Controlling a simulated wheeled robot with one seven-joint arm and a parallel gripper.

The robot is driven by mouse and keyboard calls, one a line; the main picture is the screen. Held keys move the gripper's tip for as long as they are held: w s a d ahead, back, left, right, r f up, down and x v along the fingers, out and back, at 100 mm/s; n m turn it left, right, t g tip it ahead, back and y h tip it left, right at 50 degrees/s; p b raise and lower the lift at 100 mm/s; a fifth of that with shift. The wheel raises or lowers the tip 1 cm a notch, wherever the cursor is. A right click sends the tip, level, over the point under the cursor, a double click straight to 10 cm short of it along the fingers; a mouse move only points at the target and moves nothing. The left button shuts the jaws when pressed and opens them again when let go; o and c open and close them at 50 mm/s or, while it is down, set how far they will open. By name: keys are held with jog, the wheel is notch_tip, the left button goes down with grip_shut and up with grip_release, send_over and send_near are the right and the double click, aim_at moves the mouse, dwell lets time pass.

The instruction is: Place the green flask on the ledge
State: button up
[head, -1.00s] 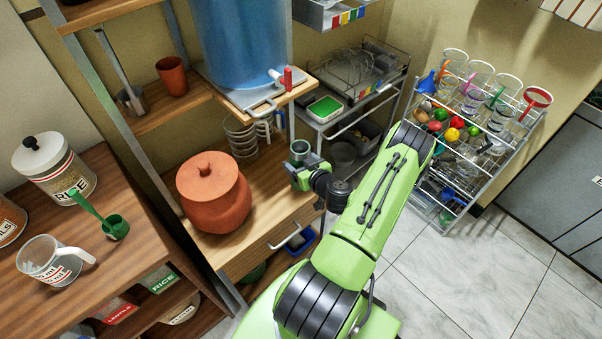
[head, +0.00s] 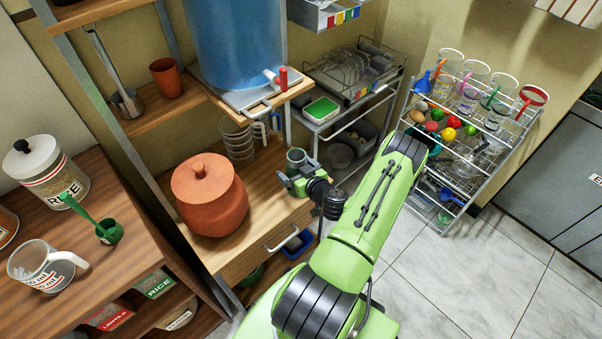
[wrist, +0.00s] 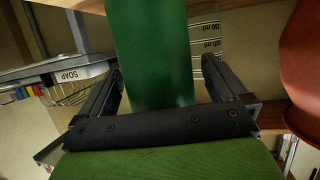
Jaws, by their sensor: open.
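The green flask (head: 296,159) is a dark green, upright cylinder at the front right of the wooden ledge (head: 262,232), beside the orange lidded jar. My gripper (head: 299,178) is open, with its jaws around the flask. In the wrist view, which is upside down, the flask (wrist: 150,55) is between the two spread fingers, with gaps showing on both sides. The flask's base is out of the wrist view and is hidden by my gripper in the head view, so its contact with the wood cannot be seen directly.
The orange jar (head: 209,195) stands left of my gripper. Stacked clear measuring cups (head: 238,142) are behind it. The blue water purifier (head: 236,45) sits on a higher shelf. A glass rack (head: 470,130) is at the right, with open floor in front.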

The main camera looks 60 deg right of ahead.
jog(key=p+v, duration=0.2)
jog(key=v, duration=1)
jog(key=w+a+r+n+g+y, duration=0.3)
jog(key=w+a+r+n+y, duration=0.25)
jog(key=a, duration=0.35)
jog(key=w+a+r+n+g+y, duration=0.2)
jog(key=w+a+r+n+y, duration=0.3)
jog(key=a, duration=0.4)
jog(key=s+a+r+m+g+h, duration=0.1)
jog(key=s+a+r+m+h, duration=0.1)
jog(key=s+a+r, duration=0.4)
jog(key=s+a+r+m+g+h, duration=0.1)
jog(key=s+a+r+m+h, duration=0.2)
jog(key=r, duration=0.9)
jog(key=s+a, duration=0.3)
jog(key=shift+s+r+m, duration=0.2)
jog(key=shift+s+m, duration=0.15)
jog(key=shift+a, duration=0.15)
